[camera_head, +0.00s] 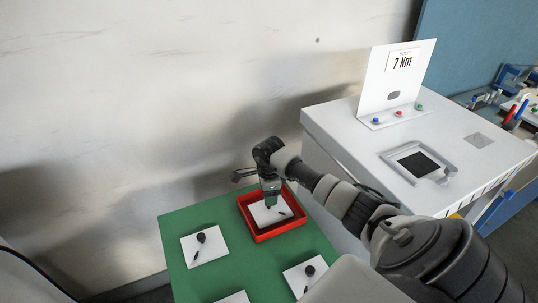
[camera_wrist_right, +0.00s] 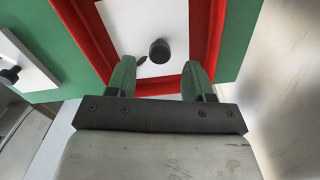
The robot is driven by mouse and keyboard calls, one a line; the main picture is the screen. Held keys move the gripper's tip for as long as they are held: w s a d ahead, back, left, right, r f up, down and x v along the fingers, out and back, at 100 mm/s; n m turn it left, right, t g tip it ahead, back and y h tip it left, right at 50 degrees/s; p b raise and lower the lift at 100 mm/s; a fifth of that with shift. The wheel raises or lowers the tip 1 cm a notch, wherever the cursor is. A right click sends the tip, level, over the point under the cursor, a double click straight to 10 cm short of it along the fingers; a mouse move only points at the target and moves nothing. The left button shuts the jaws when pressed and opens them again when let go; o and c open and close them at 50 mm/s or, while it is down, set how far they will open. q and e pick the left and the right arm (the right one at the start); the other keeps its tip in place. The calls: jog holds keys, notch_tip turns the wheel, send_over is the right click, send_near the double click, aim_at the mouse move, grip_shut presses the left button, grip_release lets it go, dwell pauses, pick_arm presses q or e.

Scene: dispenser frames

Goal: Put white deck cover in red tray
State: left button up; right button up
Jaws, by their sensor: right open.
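A white deck cover (camera_head: 264,215) with a black knob lies inside the red tray (camera_head: 275,234) on the green table. In the right wrist view the white cover (camera_wrist_right: 135,22) and its black knob (camera_wrist_right: 159,50) lie within the red tray walls (camera_wrist_right: 97,38). My right gripper (camera_head: 270,202) is above the tray, pointing down. In the right wrist view its two green fingers (camera_wrist_right: 158,84) are apart, with the knob showing beyond them and no contact visible. My left gripper is not in view.
Other white covers with black knobs lie on the green table (camera_head: 178,230), at left (camera_head: 190,254), at front right (camera_head: 294,283) and at the front edge. A white machine (camera_head: 330,125) stands to the right. A pale wall is behind.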

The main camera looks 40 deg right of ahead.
notch_tip(320, 180, up, 8)
jog(key=p, duration=0.3)
jog(key=shift+p, duration=0.4)
jog(key=shift+f, duration=0.15)
